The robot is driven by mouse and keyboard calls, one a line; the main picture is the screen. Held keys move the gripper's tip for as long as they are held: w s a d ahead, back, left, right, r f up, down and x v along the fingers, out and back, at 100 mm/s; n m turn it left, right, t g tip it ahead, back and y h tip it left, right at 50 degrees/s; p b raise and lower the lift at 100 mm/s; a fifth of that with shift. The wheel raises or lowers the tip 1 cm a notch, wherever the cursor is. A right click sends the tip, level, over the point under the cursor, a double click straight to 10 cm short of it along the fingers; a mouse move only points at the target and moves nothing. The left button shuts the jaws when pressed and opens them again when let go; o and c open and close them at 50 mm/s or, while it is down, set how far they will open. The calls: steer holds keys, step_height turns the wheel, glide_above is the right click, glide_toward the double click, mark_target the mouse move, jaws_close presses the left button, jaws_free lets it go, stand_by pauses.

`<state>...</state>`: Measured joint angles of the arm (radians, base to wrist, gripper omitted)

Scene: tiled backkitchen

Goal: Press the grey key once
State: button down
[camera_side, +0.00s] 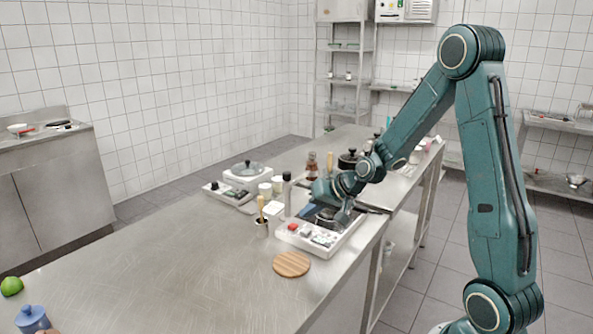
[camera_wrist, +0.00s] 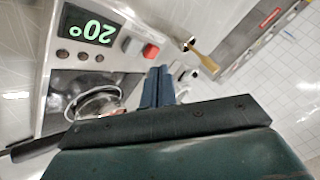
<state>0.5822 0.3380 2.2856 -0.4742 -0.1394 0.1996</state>
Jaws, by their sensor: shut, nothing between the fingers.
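A white appliance with a control panel (camera_side: 312,245) stands on the steel counter below my gripper (camera_side: 343,215). In the wrist view its panel carries a lit display (camera_wrist: 90,27) reading 20° upside down, a red key (camera_wrist: 150,51) and a pale key beside it. Contact cannot be told.
A pan or pot (camera_wrist: 92,103) with a dark handle sits on the appliance beside the fingers. The counter's front left is mostly clear, with a blue jar (camera_side: 33,318) and a lime (camera_side: 11,286).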

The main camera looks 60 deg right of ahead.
steer(key=shift+f, duration=1.1)
steer(key=shift+f, duration=0.9)
stand_by(2.6)
steer(key=shift+r, duration=0.9)
steer(key=shift+r, duration=0.1)
steer(key=shift+r, duration=2.4)
